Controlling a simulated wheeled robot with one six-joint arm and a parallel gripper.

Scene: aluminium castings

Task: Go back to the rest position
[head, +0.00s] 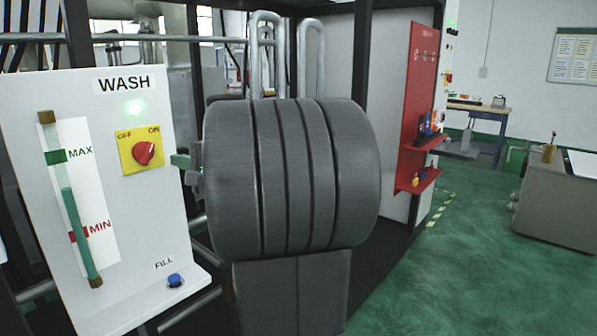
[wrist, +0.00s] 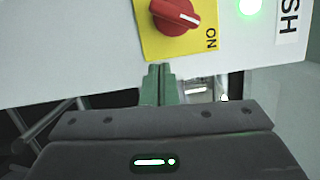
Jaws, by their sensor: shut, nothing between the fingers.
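My gripper (wrist: 161,84) shows in the wrist view as two green fingers closed together with nothing between them. In the head view its green fingertips (head: 181,160) stick out to the left from behind my large grey arm link. They are just right of the yellow switch plate (head: 128,163) with its red knob (head: 144,153). In the wrist view the red knob (wrist: 175,14) lies beyond the fingertips, with a visible gap. The knob's white mark points towards ON. Most of the gripper body is hidden in the head view.
The white WASH panel (head: 97,194) has a lit green lamp (head: 135,108), a level gauge (head: 70,200) and a blue FILL button (head: 175,280). A red board (head: 418,100) stands behind to the right. Green floor (head: 470,255) is open at the right, before a grey cabinet (head: 557,205).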

